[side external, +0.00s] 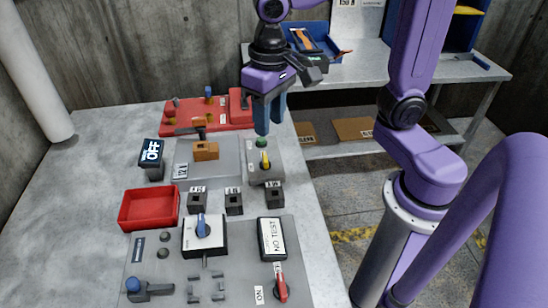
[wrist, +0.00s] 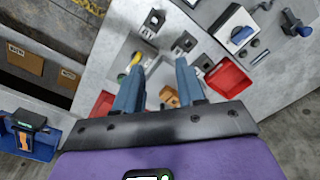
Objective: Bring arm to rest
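My purple arm hangs over the far right part of the grey table. My gripper (side external: 269,122) points down above a grey box with a green button (side external: 262,142) and a yellow knob (side external: 265,160). In the side view its fingers overlap; I cannot tell if they touch the box. In the wrist view, the two blue fingers of my gripper (wrist: 159,68) stand apart with nothing held between them. An orange-brown block (side external: 205,151) shows beyond and between the fingers in the wrist view (wrist: 170,97).
Red equipment (side external: 208,111) stands behind. A shelf table holds a blue bin (side external: 330,45). The table's left side is clear.

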